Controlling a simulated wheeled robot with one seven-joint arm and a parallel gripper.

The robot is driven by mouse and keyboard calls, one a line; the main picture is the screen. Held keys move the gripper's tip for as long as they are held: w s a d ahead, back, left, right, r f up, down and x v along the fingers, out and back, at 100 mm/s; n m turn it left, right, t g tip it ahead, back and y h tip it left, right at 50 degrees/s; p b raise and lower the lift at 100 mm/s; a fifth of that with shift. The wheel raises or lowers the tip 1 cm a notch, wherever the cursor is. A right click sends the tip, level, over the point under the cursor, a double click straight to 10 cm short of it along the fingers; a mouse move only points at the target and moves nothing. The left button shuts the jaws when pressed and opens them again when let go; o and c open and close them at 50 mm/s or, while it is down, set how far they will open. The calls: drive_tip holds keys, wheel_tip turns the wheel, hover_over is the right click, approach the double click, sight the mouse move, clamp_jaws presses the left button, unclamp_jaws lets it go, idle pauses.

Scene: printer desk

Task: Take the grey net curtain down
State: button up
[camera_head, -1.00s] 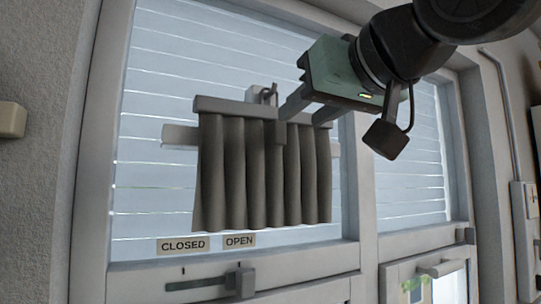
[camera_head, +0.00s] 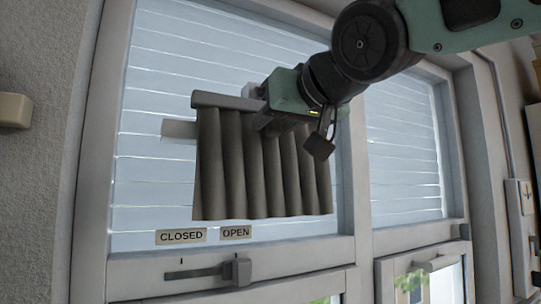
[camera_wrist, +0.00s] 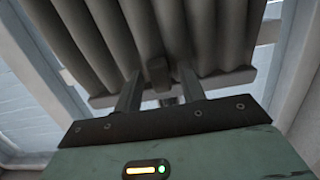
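The grey net curtain (camera_head: 235,170) hangs in pleats from a grey rail (camera_head: 215,101) in front of the left window pane. In the wrist view the curtain (camera_wrist: 215,35) fills the upper middle, with its rail (camera_wrist: 225,81) along the lower edge. A small dark tab (camera_wrist: 157,72) stands out at the middle of the rail. My gripper (camera_head: 262,122) is at the top of the curtain and hides part of the rail. In the wrist view my gripper's (camera_wrist: 160,88) two fingers stand apart, one on each side of the tab, with gaps visible. Contact cannot be seen.
A pale bar (camera_head: 178,129) shows behind the curtain at left. The CLOSED (camera_head: 181,236) and OPEN (camera_head: 236,232) labels sit below it. A window latch (camera_head: 240,271) is on the lower frame. The right pane (camera_head: 405,155) is clear of objects.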

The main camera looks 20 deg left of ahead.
drive_tip(key=shift+w+a+f, duration=0.1)
drive_tip(key=shift+w, duration=0.25)
drive_tip(key=c, duration=0.8)
drive_tip(key=shift+r+p, duration=0.55)
drive_tip(key=shift+r, duration=0.2)
drive_tip(key=shift+c, duration=0.2)
drive_tip(key=shift+w+a+r, duration=0.1)
drive_tip(key=shift+w+r, duration=0.05)
drive_tip(key=shift+r, duration=0.1)
clamp_jaws()
drive_tip(key=shift+r+p, duration=0.25)
drive_tip(key=shift+p, duration=0.15)
drive_tip(key=shift+s+f, duration=0.25)
drive_tip(key=f+b+v, duration=0.1)
drive_tip(key=b+v, duration=0.1)
drive_tip(key=v, duration=0.6)
drive_tip(key=shift+s+d, duration=0.3)
drive_tip(key=shift+s, duration=0.05)
drive_tip(key=shift+f, duration=0.15)
